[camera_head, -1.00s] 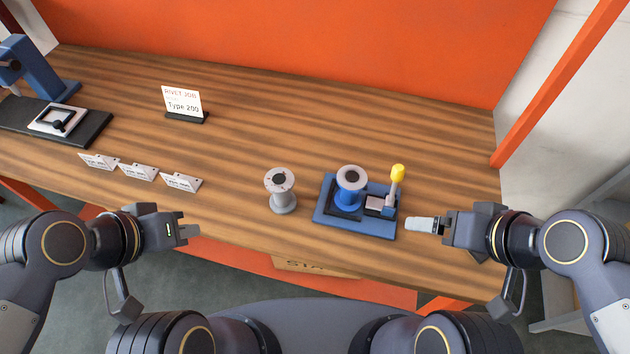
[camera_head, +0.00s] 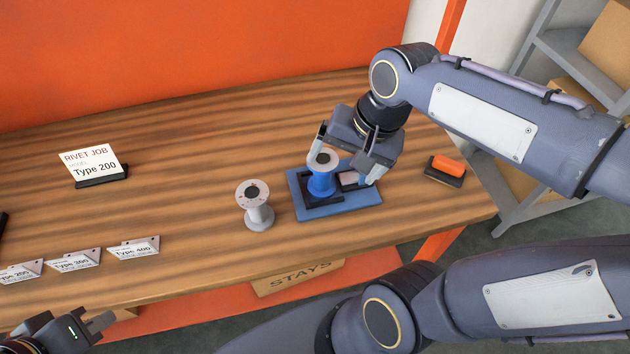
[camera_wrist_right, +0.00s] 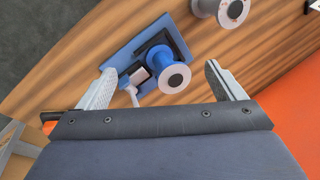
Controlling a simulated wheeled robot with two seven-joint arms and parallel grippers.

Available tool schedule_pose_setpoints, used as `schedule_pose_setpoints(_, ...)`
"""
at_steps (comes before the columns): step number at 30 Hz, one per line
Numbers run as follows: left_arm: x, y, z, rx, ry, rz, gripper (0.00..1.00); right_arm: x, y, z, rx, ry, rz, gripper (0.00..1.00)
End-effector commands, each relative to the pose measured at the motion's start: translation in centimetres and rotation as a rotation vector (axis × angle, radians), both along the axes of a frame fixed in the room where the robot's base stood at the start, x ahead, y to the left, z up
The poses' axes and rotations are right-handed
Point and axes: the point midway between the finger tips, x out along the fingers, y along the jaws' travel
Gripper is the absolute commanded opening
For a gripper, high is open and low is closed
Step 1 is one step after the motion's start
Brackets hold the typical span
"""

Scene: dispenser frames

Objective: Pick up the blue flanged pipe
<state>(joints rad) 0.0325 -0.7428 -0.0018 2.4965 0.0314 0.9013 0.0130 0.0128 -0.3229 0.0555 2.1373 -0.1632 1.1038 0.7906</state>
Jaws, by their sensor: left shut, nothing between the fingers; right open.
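The blue flanged pipe (camera_head: 321,183), with a pale grey top flange, stands upright on a blue fixture base (camera_head: 358,203). My right gripper (camera_head: 346,160) is open above the fixture, its fingers spread to either side of the pipe's top. In the right wrist view the pipe (camera_wrist_right: 160,61) lies between and beyond the two fingertips (camera_wrist_right: 163,84), apart from both. The fixture's clamp is partly hidden by the gripper. My left gripper (camera_head: 102,325) is shut and empty at the bottom left, away from the pipe.
A grey flanged pipe (camera_head: 258,212) stands just left of the fixture; it also shows in the wrist view (camera_wrist_right: 222,10). An orange-and-black block (camera_head: 446,169) lies at the right. A Type 200 sign (camera_head: 93,163) and several small cards (camera_head: 134,249) are on the left. The table between is clear.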

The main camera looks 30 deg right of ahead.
Motion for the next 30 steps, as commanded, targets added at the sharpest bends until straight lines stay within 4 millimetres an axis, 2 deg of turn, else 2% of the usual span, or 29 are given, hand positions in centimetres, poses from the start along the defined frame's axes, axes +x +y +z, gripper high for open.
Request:
schedule_pose_setpoints(1,0.0,0.0,-1.2,0.0,0.0,0.0,0.0,0.9,-0.1,-1.2,-0.003,0.033,-0.044,0.89)
schedule_pose_setpoints(9,0.0,0.0,-5.4,0.0,0.0,0.0,0.0,6.4,-0.9,-5.3,-0.053,0.214,-0.414,0.89)
schedule_pose_setpoints(13,0.0,0.0,-6.7,0.0,0.0,0.0,0.0,8.8,-1.0,-7.0,-0.087,0.27,-0.589,0.89)
schedule_pose_setpoints(20,0.0,0.0,-7.0,0.0,0.0,0.0,0.0,9.8,-1.1,-8.4,-0.105,0.292,-0.681,0.89)
schedule_pose_setpoints(30,0.0,0.0,-6.9,0.0,0.0,0.0,0.0,9.7,-1.2,-12.7,-0.104,0.295,-0.679,0.89)
